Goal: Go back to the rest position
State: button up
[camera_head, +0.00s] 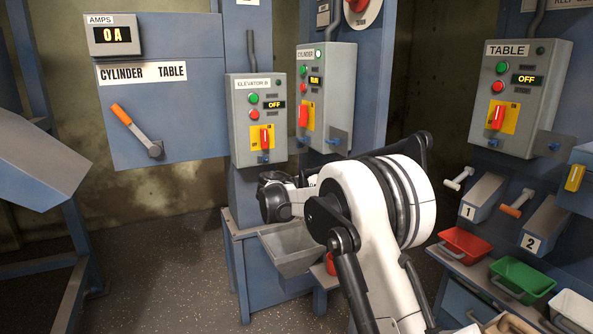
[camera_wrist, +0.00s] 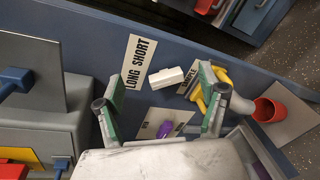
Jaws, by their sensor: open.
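My gripper (camera_wrist: 160,105) shows in the wrist view with its two green-padded fingers spread wide apart. Nothing is held between them. Beyond the fingers is a blue surface with a label reading LONG SHORT (camera_wrist: 139,62). In the head view my white and black arm reaches forward over the middle of the picture, and its dark end is in front of the blue stand under the elevator box (camera_head: 258,118). The fingers cannot be made out there.
A white block (camera_wrist: 167,77), a purple piece (camera_wrist: 165,129) and a red cup (camera_wrist: 269,110) are near the fingers. The cylinder box (camera_head: 325,97) reads RUN; the table box (camera_head: 519,98) reads OFF. A red tray (camera_head: 466,245) and green tray (camera_head: 522,279) stand at right. Floor at left is clear.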

jog(key=s+d+r+m+g+y, duration=0.1)
jog(key=s+d+r+m+y, duration=0.25)
jog(key=s, duration=0.85)
jog(key=s+d+r+m+y, duration=0.1)
jog(key=s+d+r+y, duration=0.4)
jog(key=s, duration=0.6)
jog(key=s+a+f+m+y, duration=0.15)
jog(key=s+f, duration=0.25)
jog(key=s, duration=0.6)
jog(key=s+f+m+t+y, duration=0.1)
jog(key=s+f+m+y, duration=0.2)
jog(key=s, duration=0.7)
jog(key=s+a+f+m+y, duration=0.15)
jog(key=s+f, duration=0.35)
jog(key=s, duration=0.5)
notch_tip(320, 180, up, 6)
jog(key=p, duration=0.5)
jog(key=shift+d+m, duration=0.15)
jog(key=shift+m, duration=0.2)
jog(key=shift+h, duration=0.25)
